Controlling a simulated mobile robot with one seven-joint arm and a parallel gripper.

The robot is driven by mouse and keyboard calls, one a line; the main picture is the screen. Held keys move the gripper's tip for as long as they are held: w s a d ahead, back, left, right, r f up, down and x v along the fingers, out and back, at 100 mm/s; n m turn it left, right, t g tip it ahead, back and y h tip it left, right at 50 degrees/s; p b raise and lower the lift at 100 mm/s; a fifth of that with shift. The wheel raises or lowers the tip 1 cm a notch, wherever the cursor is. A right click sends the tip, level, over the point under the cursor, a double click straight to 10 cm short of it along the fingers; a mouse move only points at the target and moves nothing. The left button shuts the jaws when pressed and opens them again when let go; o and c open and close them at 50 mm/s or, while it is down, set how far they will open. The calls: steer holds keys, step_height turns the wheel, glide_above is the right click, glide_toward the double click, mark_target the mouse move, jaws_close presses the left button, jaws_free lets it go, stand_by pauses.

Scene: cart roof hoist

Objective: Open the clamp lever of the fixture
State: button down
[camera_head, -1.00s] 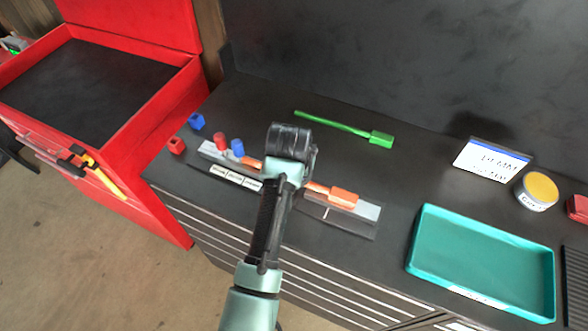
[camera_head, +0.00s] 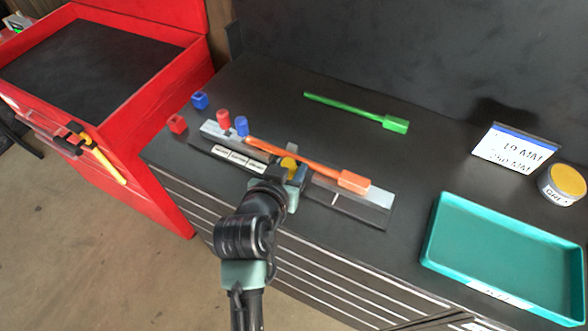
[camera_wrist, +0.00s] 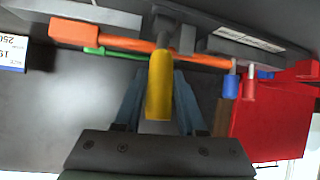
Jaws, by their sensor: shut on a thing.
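The fixture (camera_head: 374,212) is a long dark and grey bar near the front edge of the bench. A long orange tool (camera_head: 318,171) lies along it, past a red peg (camera_head: 223,119) and a blue peg (camera_head: 241,125) at its left end. The clamp lever has a yellow handle (camera_head: 289,166), partly hidden by my gripper in the head view. My gripper (camera_wrist: 158,106) is shut on the yellow handle (camera_wrist: 160,82), which stands between its two blue-grey fingers in the wrist view. The lever's pivot is hard to make out.
A green tool (camera_head: 356,112) lies behind the fixture. A teal tray (camera_head: 432,246), a sign (camera_head: 514,149) and a yellow-topped can (camera_head: 565,184) are at the right. Loose blue (camera_head: 200,100) and red (camera_head: 177,124) blocks sit left, beside a red tool chest (camera_head: 145,117).

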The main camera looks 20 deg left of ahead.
steer(key=shift+s+f+t+b, duration=0.15)
steer(key=shift+s+t+b, duration=0.2)
steer(key=shift+b, duration=0.25)
steer(key=c, duration=0.5)
jaws_free()
steer(key=b+v, duration=0.2)
steer(key=v, duration=1.1)
